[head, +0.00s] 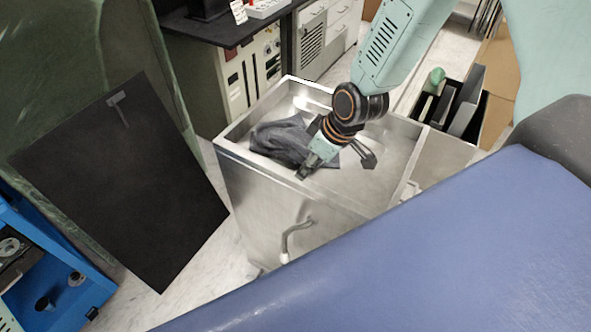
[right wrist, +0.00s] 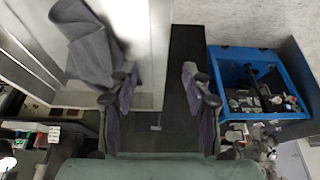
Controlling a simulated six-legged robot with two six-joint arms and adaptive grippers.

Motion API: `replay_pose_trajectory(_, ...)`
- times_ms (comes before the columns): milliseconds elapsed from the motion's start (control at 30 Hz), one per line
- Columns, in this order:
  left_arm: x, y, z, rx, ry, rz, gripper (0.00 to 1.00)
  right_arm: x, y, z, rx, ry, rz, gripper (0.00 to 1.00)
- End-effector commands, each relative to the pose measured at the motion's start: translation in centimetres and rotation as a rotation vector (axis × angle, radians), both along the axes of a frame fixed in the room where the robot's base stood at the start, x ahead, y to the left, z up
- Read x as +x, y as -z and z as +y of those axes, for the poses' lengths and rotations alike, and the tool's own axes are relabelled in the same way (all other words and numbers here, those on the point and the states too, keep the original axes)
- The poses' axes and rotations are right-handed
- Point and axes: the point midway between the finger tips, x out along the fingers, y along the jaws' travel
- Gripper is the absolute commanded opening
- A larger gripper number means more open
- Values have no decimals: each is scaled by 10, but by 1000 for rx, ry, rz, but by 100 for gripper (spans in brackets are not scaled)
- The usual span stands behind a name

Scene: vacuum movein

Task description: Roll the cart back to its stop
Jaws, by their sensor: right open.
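The metal cart (head: 230,150) stands in the middle of the head view, with an open tray top and a bent handle (head: 297,235) on its near side. A dark grey cloth (head: 285,140) lies crumpled in the tray; it also shows at upper left in the right wrist view (right wrist: 88,45). My right gripper (head: 337,166) is over the tray beside the cloth, its fingers apart. In the right wrist view the gripper (right wrist: 160,95) has nothing between its fingers; whether it touches the cart is unclear. My left gripper is out of view. No stop can be identified for certain.
A dark flat panel (head: 120,190) with a grey T-shaped mark (head: 118,105) lies left of the cart. A blue open box (head: 50,250) is at lower left. A cabinet bench (head: 240,70) stands behind the cart. A black bin (head: 450,105) is on its right.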

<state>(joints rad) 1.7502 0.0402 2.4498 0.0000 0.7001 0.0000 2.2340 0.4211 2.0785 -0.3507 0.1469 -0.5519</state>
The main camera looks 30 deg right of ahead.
Motion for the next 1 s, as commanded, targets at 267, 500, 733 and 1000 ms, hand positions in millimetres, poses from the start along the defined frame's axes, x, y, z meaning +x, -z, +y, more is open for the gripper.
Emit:
replay_pose_trajectory(267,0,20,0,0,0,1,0,0,22,3,0,0,0,49)
replay_pose_trajectory(500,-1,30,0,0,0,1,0,9,45,7,-2,0,1,49)
replay_pose_trajectory(733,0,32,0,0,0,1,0,19,66,11,-1,0,1,49)
replay_pose_trajectory(1000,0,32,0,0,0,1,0,24,73,13,1,1,1,49)
